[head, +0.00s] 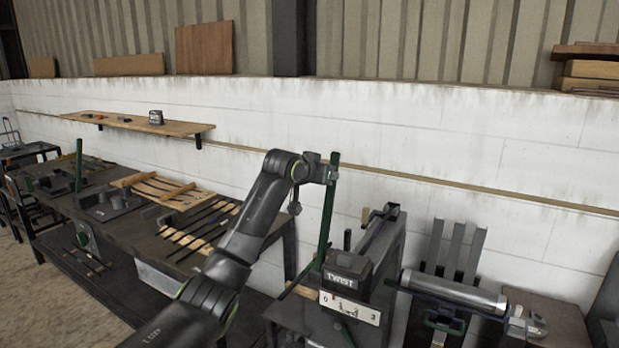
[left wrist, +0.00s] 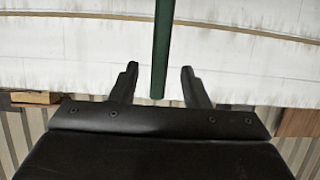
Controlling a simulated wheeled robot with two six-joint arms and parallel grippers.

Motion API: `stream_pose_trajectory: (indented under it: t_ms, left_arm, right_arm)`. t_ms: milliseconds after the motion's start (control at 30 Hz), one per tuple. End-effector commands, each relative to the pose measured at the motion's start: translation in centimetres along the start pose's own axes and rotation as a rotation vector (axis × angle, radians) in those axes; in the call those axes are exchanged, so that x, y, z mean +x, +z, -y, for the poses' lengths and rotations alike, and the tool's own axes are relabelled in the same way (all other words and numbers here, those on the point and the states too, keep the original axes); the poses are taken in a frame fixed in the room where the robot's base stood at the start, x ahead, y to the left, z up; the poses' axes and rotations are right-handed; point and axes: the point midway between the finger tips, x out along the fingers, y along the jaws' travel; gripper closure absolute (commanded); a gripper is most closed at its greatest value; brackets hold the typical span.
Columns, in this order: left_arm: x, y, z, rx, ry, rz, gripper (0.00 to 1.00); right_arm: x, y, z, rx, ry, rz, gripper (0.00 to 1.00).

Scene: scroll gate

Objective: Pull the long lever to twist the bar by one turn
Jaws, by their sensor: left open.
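The long green lever (head: 327,225) stands nearly upright, leaning slightly, at the left side of the black housing marked TWIST (head: 347,270). A pale scale plate (head: 350,307) with numbers from 0 to 3 is on its front. My left gripper (head: 331,172) is at the lever's upper end. In the left wrist view the lever (left wrist: 162,50) passes between the two spread fingers (left wrist: 160,82), with gaps on both sides. The gripper is open and does not visibly touch it. The bar cannot be made out clearly. My right gripper is not in view.
A dark workbench (head: 130,238) with a wooden slatted rack (head: 155,188) and tools stands at the left. A wooden shelf (head: 110,123) hangs on the white wall. A grey cylinder (head: 455,291) lies right of the housing, near upright metal plates. Air above the housing is clear.

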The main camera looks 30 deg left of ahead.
Motion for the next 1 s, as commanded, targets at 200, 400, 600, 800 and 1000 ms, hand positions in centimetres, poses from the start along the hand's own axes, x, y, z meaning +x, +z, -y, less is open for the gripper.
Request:
stream_pose_trajectory:
  t_ms: [200, 400, 600, 800, 1000]
  left_arm:
    - [-3.3, 0.2, 0.0, 0.003, -0.001, -0.003, 0.58]
    - [-5.9, 0.2, 0.1, 0.001, -0.002, -0.001, 0.58]
    - [-7.3, 0.1, 0.0, 0.0, 0.0, 0.0, 0.58]
    - [-7.6, 0.1, -0.1, 0.0, 0.0, 0.002, 0.58]
    - [-7.5, 0.3, -0.3, 0.002, 0.002, -0.002, 0.58]
  right_arm:
    - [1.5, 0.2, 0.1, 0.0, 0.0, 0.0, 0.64]
    - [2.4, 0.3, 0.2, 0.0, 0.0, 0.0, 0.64]
    - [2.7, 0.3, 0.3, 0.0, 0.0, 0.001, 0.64]
    - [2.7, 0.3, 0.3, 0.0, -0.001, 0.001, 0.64]
    - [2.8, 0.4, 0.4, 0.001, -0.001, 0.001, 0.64]
